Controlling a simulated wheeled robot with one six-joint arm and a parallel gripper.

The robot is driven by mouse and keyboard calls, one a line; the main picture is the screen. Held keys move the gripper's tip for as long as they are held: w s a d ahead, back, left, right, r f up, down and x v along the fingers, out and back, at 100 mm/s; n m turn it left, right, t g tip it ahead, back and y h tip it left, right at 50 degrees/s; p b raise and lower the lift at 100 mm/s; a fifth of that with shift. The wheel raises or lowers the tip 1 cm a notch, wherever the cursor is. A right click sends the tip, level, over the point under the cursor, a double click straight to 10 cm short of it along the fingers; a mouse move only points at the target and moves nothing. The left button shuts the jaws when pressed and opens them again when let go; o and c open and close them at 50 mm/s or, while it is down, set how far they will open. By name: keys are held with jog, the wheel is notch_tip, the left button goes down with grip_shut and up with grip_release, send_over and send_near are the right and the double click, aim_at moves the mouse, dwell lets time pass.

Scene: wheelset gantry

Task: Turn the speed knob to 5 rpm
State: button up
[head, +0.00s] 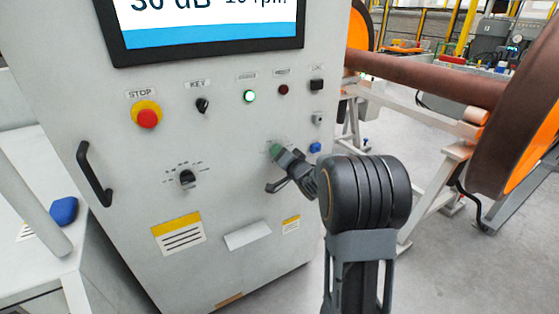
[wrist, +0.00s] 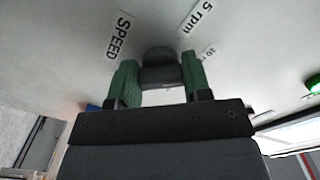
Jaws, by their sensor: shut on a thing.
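The dark speed knob (wrist: 158,66) sits on the white panel in the wrist view, between the two green fingers of my gripper (wrist: 159,77). The fingers are shut on it. In the wrist view a SPEED label (wrist: 121,36) lies to the left of the knob and a 5 rpm label (wrist: 196,17) to its upper right. Another rpm label (wrist: 207,50), partly legible, is lower on the right. In the head view my gripper (head: 278,151) is at the right part of the panel and hides the knob. The knob's pointer cannot be made out.
The cabinet (head: 228,205) also carries a red stop button (head: 147,117), a key switch (head: 202,105), a lit green button (head: 249,96), another black knob (head: 187,178) and a handle (head: 94,174). The screen (head: 205,30) is cut off at the top. An orange wheelset (head: 430,80) stands at right.

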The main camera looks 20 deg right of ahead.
jog(key=n+b, duration=0.3)
jog(key=n, duration=0.2)
jog(key=shift+d+f, duration=0.1)
jog(key=shift+f, duration=0.05)
jog(key=shift+n+b, duration=1.4)
jog(key=shift+n, duration=0.8)
jog(key=shift+r, duration=0.2)
jog(key=o, duration=0.9)
jog(key=s, duration=0.4)
jog(key=s+d+p, duration=0.1)
jog(key=s, duration=0.8)
jog(key=shift+s+d+p, duration=0.3)
jog(key=shift+s+d, duration=0.05)
jog(key=shift+s, duration=0.05)
